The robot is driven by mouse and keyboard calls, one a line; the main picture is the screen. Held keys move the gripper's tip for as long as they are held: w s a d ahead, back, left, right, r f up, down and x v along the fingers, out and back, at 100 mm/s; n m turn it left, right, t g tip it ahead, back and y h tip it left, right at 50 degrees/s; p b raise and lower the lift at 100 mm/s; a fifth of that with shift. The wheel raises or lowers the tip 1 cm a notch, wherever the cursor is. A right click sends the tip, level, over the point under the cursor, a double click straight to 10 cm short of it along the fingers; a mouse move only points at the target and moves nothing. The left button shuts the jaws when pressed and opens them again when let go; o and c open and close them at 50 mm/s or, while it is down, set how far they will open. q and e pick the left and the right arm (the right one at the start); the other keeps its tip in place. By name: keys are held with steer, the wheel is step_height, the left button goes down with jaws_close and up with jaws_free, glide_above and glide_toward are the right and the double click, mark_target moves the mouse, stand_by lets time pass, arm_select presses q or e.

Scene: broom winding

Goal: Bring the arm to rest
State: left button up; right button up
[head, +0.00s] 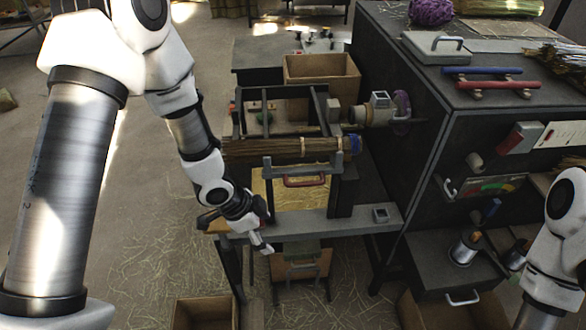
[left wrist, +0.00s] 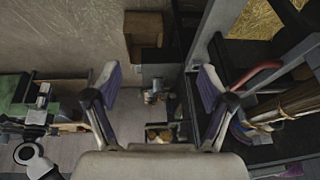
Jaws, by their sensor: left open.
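My left arm comes in from the left in the head view. My left gripper (head: 262,232) hangs at the front left of the broom winding machine, by the front end of its grey frame bar (head: 335,222). In the left wrist view my left gripper (left wrist: 155,85) has its two fingers wide apart with nothing between them. A straw bundle (head: 262,150) lies across the machine, with a blue band at its right end. It also shows at the right of the left wrist view (left wrist: 292,106). Part of my right arm is at the right edge; its gripper is out of frame.
A red handle (head: 304,181) is on the machine near my left gripper. A cardboard box (head: 322,74) stands behind, and another brown box (head: 203,314) is on the floor in front. A dark cabinet (head: 420,120) stands to the right. The straw-strewn floor at left is open.

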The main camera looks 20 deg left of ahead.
arm_select(q)
steer(key=s+a+f+n+g+y+b, duration=0.1)
steer(key=s+f+n+b, duration=0.3)
steer(key=s+f, duration=0.6)
steer(key=s+a+f+n+g+y+b, duration=0.1)
steer(key=s+a+f+n+y+b, duration=0.1)
steer(key=s+f+n, duration=0.7)
step_height(320, 180, down, 4)
steer(key=shift+s+g+y+b, duration=0.3)
steer(key=shift+s+g+b, duration=0.15)
steer(key=shift+b, duration=0.4)
